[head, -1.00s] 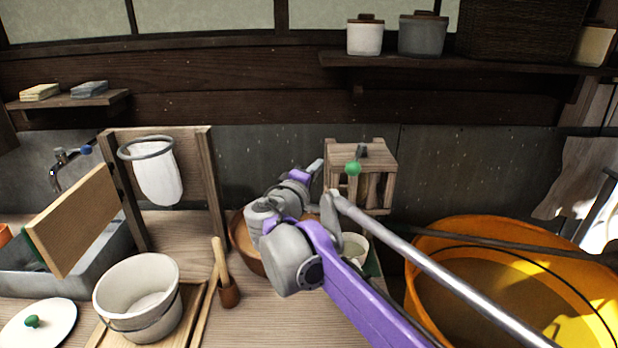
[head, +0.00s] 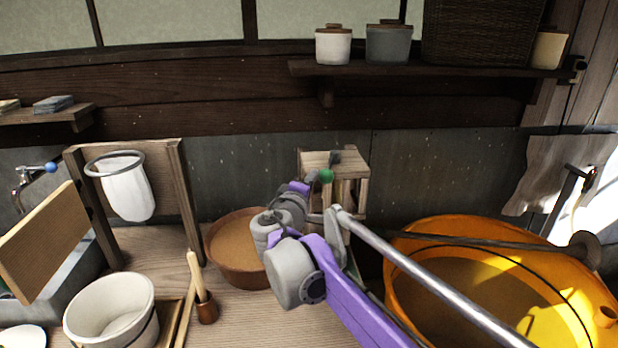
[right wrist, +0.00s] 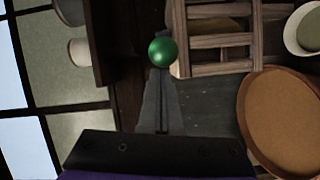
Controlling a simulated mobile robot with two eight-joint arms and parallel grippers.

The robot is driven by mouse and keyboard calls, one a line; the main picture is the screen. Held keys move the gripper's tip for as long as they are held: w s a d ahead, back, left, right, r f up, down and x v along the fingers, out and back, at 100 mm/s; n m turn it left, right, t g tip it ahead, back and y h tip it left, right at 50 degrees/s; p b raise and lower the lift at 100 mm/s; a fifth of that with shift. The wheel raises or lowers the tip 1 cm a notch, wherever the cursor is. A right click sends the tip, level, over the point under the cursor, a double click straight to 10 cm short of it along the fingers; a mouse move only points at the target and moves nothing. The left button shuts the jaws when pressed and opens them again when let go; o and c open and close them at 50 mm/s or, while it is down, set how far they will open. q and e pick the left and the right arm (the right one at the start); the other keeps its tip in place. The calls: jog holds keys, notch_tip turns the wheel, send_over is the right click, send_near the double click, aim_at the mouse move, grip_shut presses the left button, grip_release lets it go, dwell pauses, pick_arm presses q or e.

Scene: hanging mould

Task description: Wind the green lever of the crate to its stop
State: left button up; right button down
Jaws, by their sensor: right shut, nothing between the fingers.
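The wooden slatted crate (head: 350,161) stands at the back of the counter against the grey wall in the head view. Its lever ends in a round green knob (head: 326,176) at the crate's front; the knob also shows large in the right wrist view (right wrist: 163,52). My right gripper (head: 313,178) is just left of the knob in the head view. In the right wrist view its shut, empty fingers (right wrist: 162,82) point at the knob, their tips close below it in the picture. Whether they touch it I cannot tell. My left gripper is not in view.
A brown bowl (head: 229,260) sits left of my right arm. A large orange tub (head: 420,292) is at the right, with a dark pole across it. A shelf (head: 430,70) with jars runs above the crate. A white bucket (head: 90,318) stands front left.

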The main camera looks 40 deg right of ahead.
jog(key=shift+s+d+r+p, duration=0.1)
jog(key=shift+s+d+p, duration=0.5)
jog(key=shift+s, duration=0.45)
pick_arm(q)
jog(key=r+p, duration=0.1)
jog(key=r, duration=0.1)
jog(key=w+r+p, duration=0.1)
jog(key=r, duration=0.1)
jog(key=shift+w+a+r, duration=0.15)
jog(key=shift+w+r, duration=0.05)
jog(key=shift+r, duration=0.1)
pick_arm(e)
jog(key=s+d, duration=0.4)
jog(key=shift+s+d, duration=0.1)
jog(key=shift+s+d, duration=0.1)
jog(key=shift+s, duration=0.1)
pick_arm(q)
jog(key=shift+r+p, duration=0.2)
jog(key=shift+p, duration=0.15)
pick_arm(e)
jog(key=shift+w+r, duration=0.1)
